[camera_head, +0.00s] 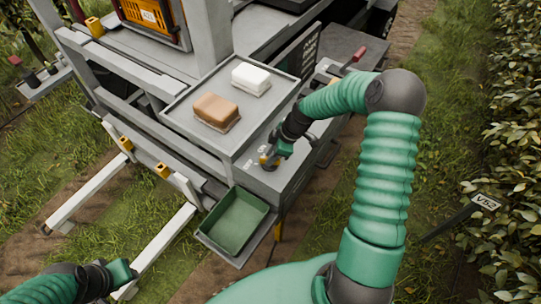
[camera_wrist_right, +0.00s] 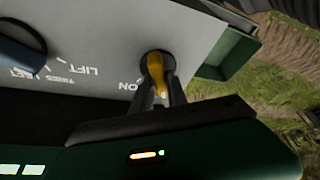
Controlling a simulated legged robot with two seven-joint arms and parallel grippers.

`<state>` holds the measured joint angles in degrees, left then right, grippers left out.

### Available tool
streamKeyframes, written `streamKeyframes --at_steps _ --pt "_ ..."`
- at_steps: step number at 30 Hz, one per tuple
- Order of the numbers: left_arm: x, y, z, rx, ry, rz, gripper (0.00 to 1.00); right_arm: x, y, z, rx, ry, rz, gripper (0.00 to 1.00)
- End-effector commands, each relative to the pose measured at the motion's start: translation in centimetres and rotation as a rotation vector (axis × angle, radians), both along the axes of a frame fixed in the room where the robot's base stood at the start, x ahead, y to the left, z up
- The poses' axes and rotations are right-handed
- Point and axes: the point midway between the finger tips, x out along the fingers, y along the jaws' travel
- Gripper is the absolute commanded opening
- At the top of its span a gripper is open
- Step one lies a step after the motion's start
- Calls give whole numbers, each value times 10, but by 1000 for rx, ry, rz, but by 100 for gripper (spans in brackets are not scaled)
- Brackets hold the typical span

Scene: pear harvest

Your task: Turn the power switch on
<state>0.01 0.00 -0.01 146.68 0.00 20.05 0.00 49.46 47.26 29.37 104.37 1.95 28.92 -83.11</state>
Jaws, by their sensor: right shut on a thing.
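The power switch is a yellow handle (camera_wrist_right: 155,66) on a dark round base, set in the grey control panel (camera_wrist_right: 110,35). White lettering ending in "ON" stands beside it in the wrist view. My right gripper (camera_wrist_right: 160,98) is shut on the handle, with its dark fingers on either side. In the head view my right gripper (camera_head: 270,155) is at the panel's near end, and the yellow handle (camera_head: 263,159) is mostly hidden by it. My left gripper (camera_head: 121,272) hangs at the lower left, away from the panel; its jaws are too small to read.
A dark blue knob (camera_wrist_right: 20,48) and "LIFT" lettering share the panel. A grey tray (camera_head: 183,108) beside it holds a brown block (camera_head: 216,111) and a white block (camera_head: 250,78). A green bin (camera_head: 235,226) sits below. A red-handled lever (camera_head: 357,54) is farther back.

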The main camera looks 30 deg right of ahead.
Motion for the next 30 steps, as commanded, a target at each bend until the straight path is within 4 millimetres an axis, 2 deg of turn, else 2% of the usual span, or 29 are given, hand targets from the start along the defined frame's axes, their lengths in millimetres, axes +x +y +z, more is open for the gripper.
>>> streamKeyframes --at_steps 11,30 --pt "0 0 -4 0 0 0 36 5 1 4 -3 -13 -139 0" --pt "0 0 -20 0 0 0 36 5 3 5 -3 -19 -710 0"
